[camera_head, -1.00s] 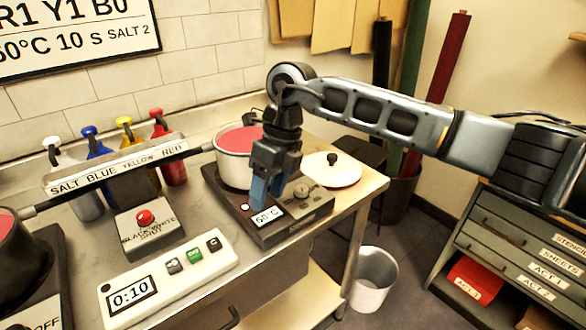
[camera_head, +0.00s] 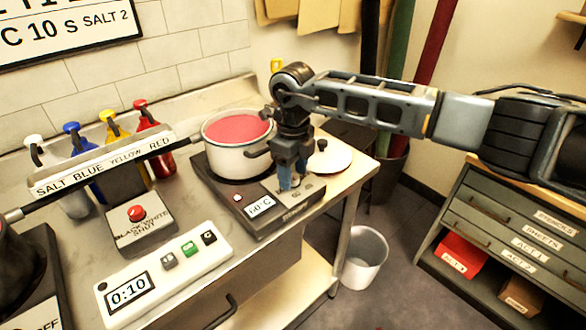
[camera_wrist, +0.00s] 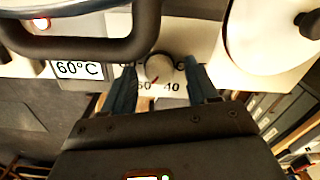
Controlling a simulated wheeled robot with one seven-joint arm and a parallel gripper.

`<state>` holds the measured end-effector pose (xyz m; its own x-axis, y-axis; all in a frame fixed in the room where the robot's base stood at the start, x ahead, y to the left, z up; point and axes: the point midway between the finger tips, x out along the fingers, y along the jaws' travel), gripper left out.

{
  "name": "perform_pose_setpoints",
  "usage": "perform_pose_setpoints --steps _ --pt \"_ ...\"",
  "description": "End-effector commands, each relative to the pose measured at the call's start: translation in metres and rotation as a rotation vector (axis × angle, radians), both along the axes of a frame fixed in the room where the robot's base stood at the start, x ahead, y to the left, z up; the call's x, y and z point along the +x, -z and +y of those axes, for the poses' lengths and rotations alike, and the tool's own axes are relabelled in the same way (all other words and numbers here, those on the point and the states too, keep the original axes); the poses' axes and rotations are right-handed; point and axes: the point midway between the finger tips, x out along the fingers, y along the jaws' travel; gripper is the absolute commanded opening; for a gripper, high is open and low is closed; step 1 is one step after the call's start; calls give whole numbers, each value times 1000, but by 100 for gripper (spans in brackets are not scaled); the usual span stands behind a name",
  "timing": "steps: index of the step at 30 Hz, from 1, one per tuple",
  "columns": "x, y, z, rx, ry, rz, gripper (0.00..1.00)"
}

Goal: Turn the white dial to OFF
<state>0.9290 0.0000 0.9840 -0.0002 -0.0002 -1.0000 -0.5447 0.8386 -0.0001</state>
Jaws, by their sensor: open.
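The white dial (camera_wrist: 158,68) sits on the front panel of the hot plate (camera_head: 238,222). In the wrist view its red mark points down, between the printed 60 and 40. My gripper (camera_head: 292,180) points down over the panel, open, with one blue finger on either side of the dial. Contact with the dial cannot be made out. In the head view the fingers mostly hide the dial. The display (camera_head: 260,206) beside it reads 60°C and also shows in the wrist view (camera_wrist: 77,69).
A pot (camera_head: 237,160) of red liquid stands on the hot plate, its handle close to my gripper. A white lid (camera_head: 332,160) lies to the right. A timer box (camera_head: 165,275) and a red-button box (camera_head: 140,222) stand left. A bin (camera_head: 364,262) is on the floor.

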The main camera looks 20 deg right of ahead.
Motion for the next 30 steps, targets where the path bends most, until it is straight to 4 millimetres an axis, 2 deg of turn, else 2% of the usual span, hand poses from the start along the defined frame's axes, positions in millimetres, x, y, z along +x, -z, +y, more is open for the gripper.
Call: perform_pose_setpoints --steps 7,24,30 --pt "0 2 0 0 0 0 59" --pt "0 1 0 0 0 0 5" --pt "0 1 0 -1 -8 -1 3"
